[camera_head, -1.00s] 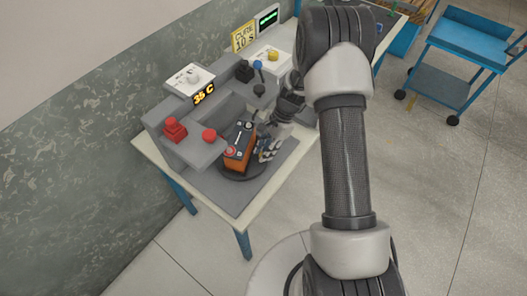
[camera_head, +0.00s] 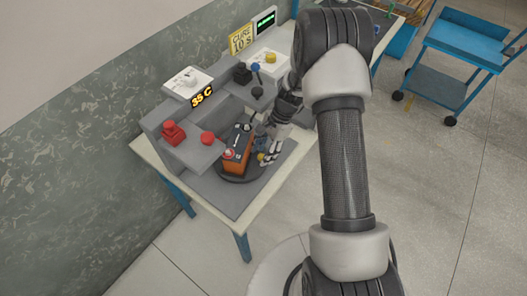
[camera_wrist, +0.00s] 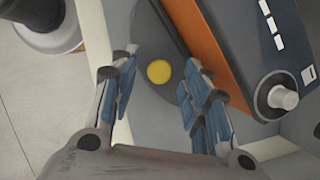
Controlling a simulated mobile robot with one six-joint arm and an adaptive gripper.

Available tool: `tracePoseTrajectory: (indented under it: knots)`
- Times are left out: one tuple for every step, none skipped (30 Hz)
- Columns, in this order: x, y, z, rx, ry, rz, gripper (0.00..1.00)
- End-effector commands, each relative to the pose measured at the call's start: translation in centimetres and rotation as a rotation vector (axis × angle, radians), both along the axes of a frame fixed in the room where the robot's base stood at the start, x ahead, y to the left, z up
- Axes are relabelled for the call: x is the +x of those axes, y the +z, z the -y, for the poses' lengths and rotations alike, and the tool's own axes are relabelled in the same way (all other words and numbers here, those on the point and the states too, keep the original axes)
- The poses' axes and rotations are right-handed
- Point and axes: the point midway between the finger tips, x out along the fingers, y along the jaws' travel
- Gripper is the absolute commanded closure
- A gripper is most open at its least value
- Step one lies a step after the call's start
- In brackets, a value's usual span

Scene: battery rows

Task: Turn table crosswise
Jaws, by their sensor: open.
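The turntable (camera_head: 240,177) is a dark round disc on the grey work surface. It also shows in the wrist view (camera_wrist: 150,35). An orange box with a dark top (camera_head: 237,150) sits on it, lengthwise toward the back; its knob and white marks show in the wrist view (camera_wrist: 250,50). A round yellow knob (camera_wrist: 158,71) stands at the disc's edge beside the box. My gripper (camera_wrist: 160,68) is open, its blue-padded fingers on either side of the yellow knob in the picture. I cannot tell whether they touch it. In the head view, my gripper (camera_head: 267,150) is right of the box.
The table's pale front edge (camera_head: 245,221) is clear. A blue cart (camera_head: 465,45) stands far right.

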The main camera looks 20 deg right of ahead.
Motion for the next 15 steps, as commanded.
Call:
tracePoseTrajectory:
  knots:
    - [0.2, 0.5, 0.3, -0.001, -0.001, 0.003, 0.57]
    - [0.2, 0.9, 0.4, -0.002, -0.002, 0.004, 0.57]
    - [0.3, 1.5, 0.7, -0.001, -0.002, 0.005, 0.57]
    - [0.3, 2.1, 0.9, -0.002, -0.002, 0.005, 0.57]
    - [0.4, 2.6, 1.1, -0.002, -0.003, 0.006, 0.57]
    - [0.5, 3.5, 1.5, -0.002, -0.001, 0.006, 0.57]
    - [0.6, 4.1, 1.7, -0.003, -0.001, 0.007, 0.57]
    - [0.6, 4.7, 1.9, -0.002, -0.002, 0.006, 0.57]
    - [0.7, 5.5, 2.3, -0.001, -0.003, 0.007, 0.57]
    - [0.7, 6.1, 2.5, -0.002, -0.002, 0.005, 0.57]
    - [0.8, 6.7, 2.8, -0.003, -0.002, 0.005, 0.57]
    - [0.9, 7.4, 3.1, -0.002, -0.002, 0.006, 0.57]
    - [0.9, 7.9, 3.3, -0.002, -0.002, 0.006, 0.57]
    - [0.9, 8.4, 3.4, -0.002, -0.002, 0.005, 0.57]
    - [1.0, 9.0, 3.7, -0.002, -0.002, 0.004, 0.57]
